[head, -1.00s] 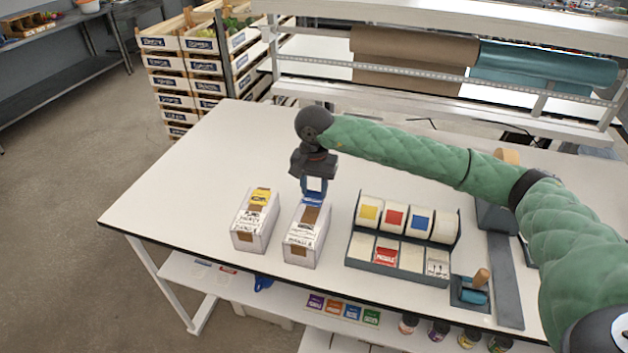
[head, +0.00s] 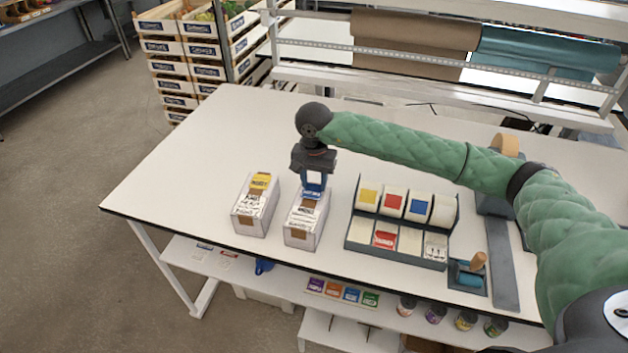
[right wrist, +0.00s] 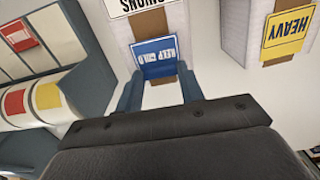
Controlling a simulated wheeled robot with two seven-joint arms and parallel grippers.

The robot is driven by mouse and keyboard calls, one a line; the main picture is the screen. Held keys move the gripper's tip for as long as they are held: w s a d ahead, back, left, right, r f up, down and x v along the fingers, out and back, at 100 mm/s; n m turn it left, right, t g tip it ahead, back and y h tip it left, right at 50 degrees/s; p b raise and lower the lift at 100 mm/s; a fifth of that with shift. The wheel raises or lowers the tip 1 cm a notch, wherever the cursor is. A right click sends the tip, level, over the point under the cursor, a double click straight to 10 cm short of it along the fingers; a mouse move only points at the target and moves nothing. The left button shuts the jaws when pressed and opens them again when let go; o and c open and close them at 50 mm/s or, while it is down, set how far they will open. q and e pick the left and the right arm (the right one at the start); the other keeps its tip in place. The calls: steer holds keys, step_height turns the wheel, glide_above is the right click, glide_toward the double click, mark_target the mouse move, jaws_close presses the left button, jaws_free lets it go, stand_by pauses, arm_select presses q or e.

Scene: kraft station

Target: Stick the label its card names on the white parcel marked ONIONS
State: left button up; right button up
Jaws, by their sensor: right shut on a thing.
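The white parcel marked ONIONS (head: 301,230) is the right one of two on the table, with a brown tape strip on top; its lettering shows upside down in the right wrist view (right wrist: 147,6). My right gripper (head: 313,186) is over the far end of its top, shut on a blue KEEP COLD label (right wrist: 156,57). The label lies over the parcel's tape in that view; I cannot tell whether it touches. The other white parcel (head: 252,218) stands to the left with a yellow HEAVY label (right wrist: 286,32). My left gripper is out of view.
A grey label dispenser (head: 397,255) with yellow, red, blue and white rolls stands right of the parcels. A blue roller with a wooden handle (head: 477,262) sits beside it. Several coloured tiles (head: 343,292) lie on the lower shelf. The table's left part is clear.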

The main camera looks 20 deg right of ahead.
steer(key=shift+d+f+b, duration=0.15)
steer(key=shift+d+b, duration=0.05)
steer(key=shift+b, duration=0.45)
